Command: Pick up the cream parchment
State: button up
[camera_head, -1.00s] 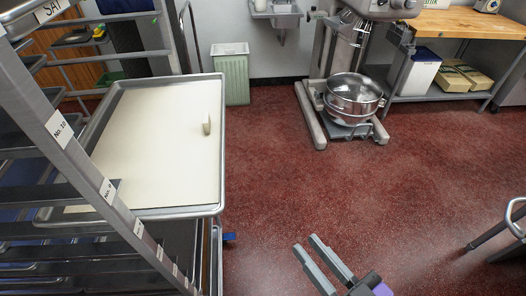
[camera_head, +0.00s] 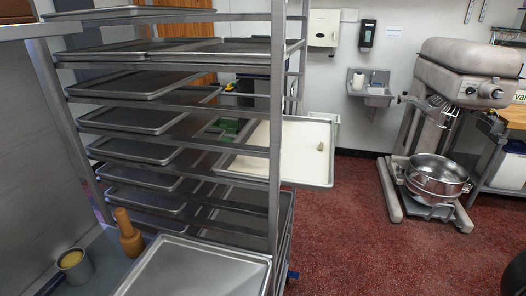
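The cream parchment (camera_head: 296,157) lies flat in a metal sheet pan (camera_head: 300,185) that sticks out of the right side of the tall rack. A small upright tan-grey piece (camera_head: 320,147) stands on the parchment near its right side. A rack post covers part of the pan, and the left part of the parchment is hidden behind the rack. My gripper is not in view.
The metal rack (camera_head: 276,110) holds several dark pans. An empty pan (camera_head: 195,270), a wooden pestle-like tool (camera_head: 127,235) and a small cup (camera_head: 74,265) are at front left. A mixer (camera_head: 455,90) with a steel bowl (camera_head: 437,172) stands right. Red floor (camera_head: 360,220) is clear between.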

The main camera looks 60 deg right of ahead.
aim_at(305, 150)
jog(key=l+u, duration=0.2)
jog(key=u, duration=0.25)
jog(key=k+l+u, duration=0.1)
jog(key=u, duration=0.4)
jog(key=k+l+u, duration=0.1)
jog(key=l+u, duration=0.15)
jog(key=u, duration=0.2)
jog(key=k+l+u, duration=0.1)
jog(key=u, duration=0.35)
jog(key=k+l+u, duration=0.15)
jog(key=u, duration=0.3)
jog(key=k+l+u, duration=0.2)
jog(key=u, duration=0.3)
jog(key=k+l+z, duration=0.1)
jog(key=k, duration=0.25)
jog(key=k+l+z, duration=0.1)
jog(key=k, duration=0.3)
